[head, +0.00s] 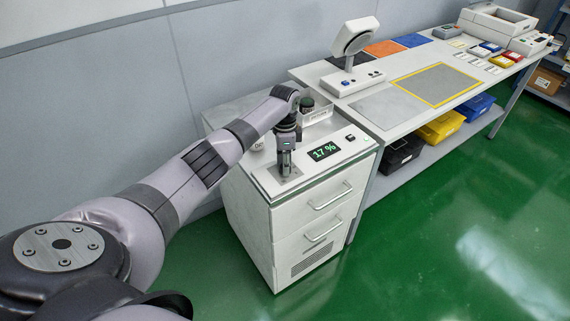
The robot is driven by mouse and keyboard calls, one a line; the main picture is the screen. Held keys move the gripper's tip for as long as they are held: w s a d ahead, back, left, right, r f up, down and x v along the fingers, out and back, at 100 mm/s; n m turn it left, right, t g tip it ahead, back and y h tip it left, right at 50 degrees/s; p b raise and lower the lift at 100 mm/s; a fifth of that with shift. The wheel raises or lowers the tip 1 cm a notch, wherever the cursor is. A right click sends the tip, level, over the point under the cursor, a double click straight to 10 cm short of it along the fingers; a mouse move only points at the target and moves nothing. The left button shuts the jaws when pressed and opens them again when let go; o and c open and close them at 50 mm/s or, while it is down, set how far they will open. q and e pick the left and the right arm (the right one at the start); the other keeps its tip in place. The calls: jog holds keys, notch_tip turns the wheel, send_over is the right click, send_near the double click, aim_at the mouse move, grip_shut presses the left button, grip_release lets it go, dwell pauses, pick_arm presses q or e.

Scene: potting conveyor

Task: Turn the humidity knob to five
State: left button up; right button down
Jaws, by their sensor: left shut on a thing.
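A white cabinet (262,221) with two drawers stands at the left end of the workbench. Its top panel carries a dark display (323,152) that reads 17 % in green. A small dark switch (350,138) sits to the right of the display. My left gripper (285,172) points down onto the panel just left of the display and is shut on the humidity knob. The knob itself is hidden by the fingers, so its pointer and scale cannot be read. My right gripper is not in view.
A white box (318,114) with dark round items stands behind my left gripper. Black, yellow and blue bins (441,126) sit on the shelf below. The green floor in front is clear.

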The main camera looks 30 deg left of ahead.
pick_arm(q)
jog(key=m, duration=0.5)
jog(key=shift+w+m, duration=0.1)
jog(key=shift+m, duration=0.3)
dwell(0.4)
jog(key=o, duration=1.2)
jog(key=shift+c, duration=0.2)
jog(key=shift+r, duration=0.1)
notch_tip(320, 180, up, 12)
jog(key=shift+w, duration=0.35)
